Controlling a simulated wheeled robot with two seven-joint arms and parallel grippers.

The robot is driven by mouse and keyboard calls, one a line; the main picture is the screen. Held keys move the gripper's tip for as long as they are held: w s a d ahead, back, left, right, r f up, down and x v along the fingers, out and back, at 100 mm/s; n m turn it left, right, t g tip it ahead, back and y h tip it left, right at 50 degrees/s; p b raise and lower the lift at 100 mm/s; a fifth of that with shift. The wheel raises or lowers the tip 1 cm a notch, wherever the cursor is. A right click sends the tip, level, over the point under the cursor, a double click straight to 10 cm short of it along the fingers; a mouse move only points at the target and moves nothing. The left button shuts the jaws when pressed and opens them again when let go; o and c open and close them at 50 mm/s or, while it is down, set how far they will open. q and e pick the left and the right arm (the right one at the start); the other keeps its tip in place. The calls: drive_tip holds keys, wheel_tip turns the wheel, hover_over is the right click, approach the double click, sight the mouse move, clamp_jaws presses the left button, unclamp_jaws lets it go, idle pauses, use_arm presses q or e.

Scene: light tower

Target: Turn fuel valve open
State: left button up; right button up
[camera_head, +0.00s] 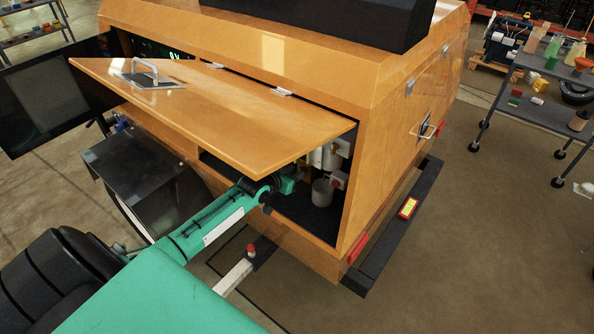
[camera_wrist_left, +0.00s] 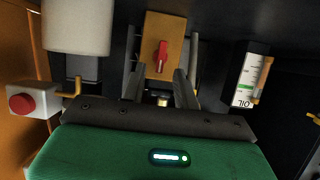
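The fuel valve (camera_wrist_left: 161,56) shows in the left wrist view as a red handle on an orange plate, its long side nearly upright in the picture. My left gripper (camera_wrist_left: 160,80) is open, with its two dark fingers apart, pointing at the plate just below the handle. Nothing is seen between the fingers except a brass-coloured fitting behind them. I cannot tell whether the fingers touch the plate. In the head view my left arm reaches into the compartment under the raised door, and the valve cannot be made out there. My right gripper is not in view.
The raised orange door (camera_head: 230,105) hangs over my left arm. A white canister (camera_wrist_left: 77,25) and a red button on a white box (camera_wrist_left: 22,103) are left of the gripper. An oil gauge (camera_wrist_left: 247,80) is to the right. A shelf cart (camera_head: 550,117) stands farther right.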

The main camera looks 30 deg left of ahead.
use_arm(q)
drive_tip(key=shift+x, duration=1.05)
drive_tip(key=shift+c, duration=0.2)
clamp_jaws()
